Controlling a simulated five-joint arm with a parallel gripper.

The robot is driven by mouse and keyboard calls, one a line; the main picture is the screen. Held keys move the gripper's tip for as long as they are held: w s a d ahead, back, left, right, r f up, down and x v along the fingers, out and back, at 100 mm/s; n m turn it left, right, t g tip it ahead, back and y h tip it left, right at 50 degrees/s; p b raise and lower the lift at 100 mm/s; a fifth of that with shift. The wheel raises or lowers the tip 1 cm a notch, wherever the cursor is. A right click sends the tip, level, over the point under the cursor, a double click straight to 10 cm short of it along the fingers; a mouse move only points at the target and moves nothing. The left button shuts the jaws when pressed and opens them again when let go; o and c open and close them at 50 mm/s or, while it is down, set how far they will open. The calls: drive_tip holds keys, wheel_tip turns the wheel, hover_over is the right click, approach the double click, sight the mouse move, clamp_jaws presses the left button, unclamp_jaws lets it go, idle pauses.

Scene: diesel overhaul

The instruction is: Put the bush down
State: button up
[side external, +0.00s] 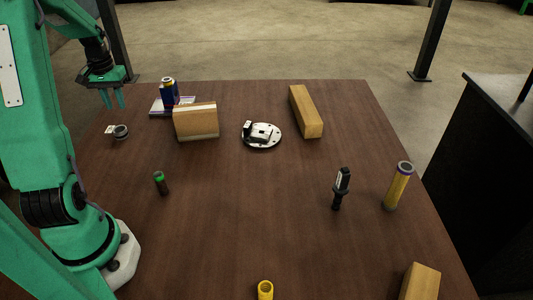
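My gripper (113,98) is at the upper left, pointing down, with its two green fingers apart and nothing visible between them. A short grey ring-shaped part (121,132), which looks like the bush, sits on the brown table (250,220) near its left edge. It appears just below my fingertips in the picture and apart from them. A small pale tag or block (109,129) is beside it on the left. I cannot tell the exact height of the fingers above the table.
A round white part (261,135) and a long block (306,111) lie farther right. A green-topped cylinder (160,183) stands in front. The table's centre is clear.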

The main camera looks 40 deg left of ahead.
wheel_tip(320, 180, up, 2)
idle(0.7)
drive_tip(key=w+d+r+m+t, duration=0.1)
drive_tip(key=w+d+r, duration=0.15)
drive_tip(key=d, duration=0.35)
drive_tip(key=w+d+r+m+y, duration=0.1)
drive_tip(key=d+r+m, duration=0.1)
drive_tip(key=d+r, duration=0.35)
drive_tip(key=w+d+r+m+t, duration=0.1)
drive_tip(key=d+r, duration=0.1)
drive_tip(key=d, duration=0.6)
drive_tip(key=s+d+r+m+t, duration=0.1)
drive_tip(key=s+d+m, duration=0.1)
drive_tip(key=d, duration=0.6)
drive_tip(key=s+d+r+m+t+h, duration=0.1)
drive_tip(key=s+d+m+t, duration=0.1)
drive_tip(key=s+d, duration=0.3)
drive_tip(key=d+m, duration=0.1)
drive_tip(key=d, duration=0.3)
drive_tip(key=shift+s+d+t, duration=0.15)
drive_tip(key=shift+s+t, duration=0.1)
drive_tip(key=shift+t, duration=0.05)
